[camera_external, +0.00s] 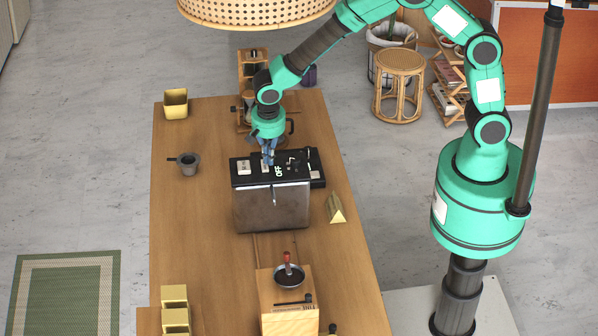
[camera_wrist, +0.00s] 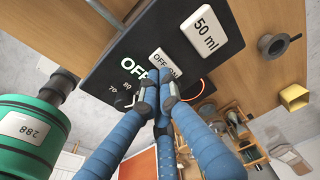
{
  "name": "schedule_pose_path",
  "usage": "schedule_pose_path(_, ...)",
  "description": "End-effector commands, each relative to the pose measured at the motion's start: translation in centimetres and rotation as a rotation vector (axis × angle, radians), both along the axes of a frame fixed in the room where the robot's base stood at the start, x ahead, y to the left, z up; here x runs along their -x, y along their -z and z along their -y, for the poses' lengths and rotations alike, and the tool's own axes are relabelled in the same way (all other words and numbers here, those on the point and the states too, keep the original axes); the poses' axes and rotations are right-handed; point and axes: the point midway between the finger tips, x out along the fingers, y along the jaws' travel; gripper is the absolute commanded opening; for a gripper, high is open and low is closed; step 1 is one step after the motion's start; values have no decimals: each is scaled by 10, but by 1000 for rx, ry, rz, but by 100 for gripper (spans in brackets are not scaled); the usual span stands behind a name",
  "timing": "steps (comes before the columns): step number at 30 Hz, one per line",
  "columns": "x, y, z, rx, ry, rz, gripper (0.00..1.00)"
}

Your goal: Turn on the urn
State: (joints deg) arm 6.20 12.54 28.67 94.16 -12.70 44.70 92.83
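The urn (camera_external: 270,207) is a boxy brown-grey metal body with a black top panel, standing on the wooden table. In the wrist view its black panel (camera_wrist: 112,72) carries a white "OFF" marking, a dial scale, a white "OFF ON" switch (camera_wrist: 166,62) and a white "50 ml" button (camera_wrist: 205,28). My gripper (camera_external: 268,160) points down just over the top panel. In the wrist view my blue fingers (camera_wrist: 158,102) are drawn together, with nothing seen between them. The tips are beside the switch; I cannot tell whether they touch the panel. They partly cover the dial scale.
A wooden grinder (camera_external: 290,318) with a red-knobbed handle stands at the front. A dark small pot (camera_external: 187,166) and a gold container (camera_external: 176,109) are at left. A gold triangular piece (camera_external: 336,211) lies right of the urn. Coffee gear (camera_external: 247,110) stands behind it.

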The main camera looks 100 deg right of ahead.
Motion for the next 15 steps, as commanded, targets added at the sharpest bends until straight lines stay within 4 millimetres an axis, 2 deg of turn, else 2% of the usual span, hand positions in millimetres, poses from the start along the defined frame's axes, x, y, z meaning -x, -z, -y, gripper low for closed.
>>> schedule_pose_path(15,-4,-85,-15,0,-2,12,0)
